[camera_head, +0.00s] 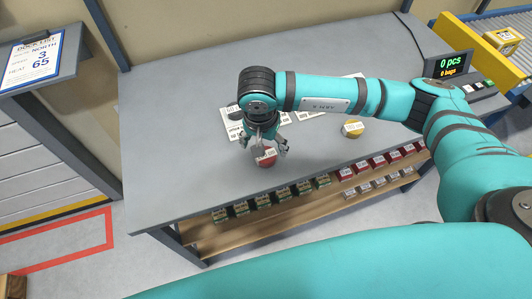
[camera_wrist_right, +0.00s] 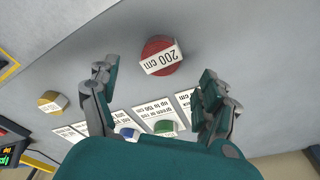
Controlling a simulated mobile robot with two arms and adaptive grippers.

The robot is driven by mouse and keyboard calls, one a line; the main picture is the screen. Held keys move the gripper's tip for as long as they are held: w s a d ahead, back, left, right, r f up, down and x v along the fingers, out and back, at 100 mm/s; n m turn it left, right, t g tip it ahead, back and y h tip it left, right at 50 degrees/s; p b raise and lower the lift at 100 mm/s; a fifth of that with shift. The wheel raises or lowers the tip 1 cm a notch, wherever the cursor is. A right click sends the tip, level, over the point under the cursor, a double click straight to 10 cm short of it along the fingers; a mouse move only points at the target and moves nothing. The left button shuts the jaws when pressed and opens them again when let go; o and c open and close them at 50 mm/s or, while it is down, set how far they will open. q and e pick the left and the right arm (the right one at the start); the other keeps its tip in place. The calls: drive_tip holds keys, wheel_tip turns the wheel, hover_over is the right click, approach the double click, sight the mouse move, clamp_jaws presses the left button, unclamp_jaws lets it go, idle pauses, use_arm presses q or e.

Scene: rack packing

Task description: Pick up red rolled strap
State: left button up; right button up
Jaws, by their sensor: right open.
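The red rolled strap (camera_head: 267,163) lies on the grey table near its front edge, with a white label across it. In the right wrist view the strap (camera_wrist_right: 157,47) shows a label reading 200 cm. My right gripper (camera_head: 263,150) is above and close to the strap, pointing down. Its two fingers (camera_wrist_right: 155,71) are spread apart with nothing held between them. The strap shows just beyond the fingertips, roughly centred between them, and no finger visibly touches it. My left gripper is not in view.
A yellow rolled strap (camera_head: 353,129) lies to the right on the table. Blue (camera_wrist_right: 127,131) and green (camera_wrist_right: 165,128) straps lie by printed white cards (camera_wrist_right: 146,114). Small labelled boxes (camera_head: 262,201) line a wooden shelf below the front edge. The table's left side is clear.

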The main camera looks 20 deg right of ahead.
sight(266, 157)
drive_tip(key=shift+f, duration=0.55)
drive_tip(key=shift+w+d+f+p, duration=0.15)
drive_tip(key=shift+f+p, duration=0.3)
drive_tip(key=shift+f, duration=0.75)
drive_tip(key=shift+w+d+f+p, duration=0.1)
drive_tip(key=shift+f+p, duration=0.35)
drive_tip(key=shift+f, duration=0.7)
drive_tip(key=c, duration=1.3)
drive_tip(key=shift+r, duration=0.2)
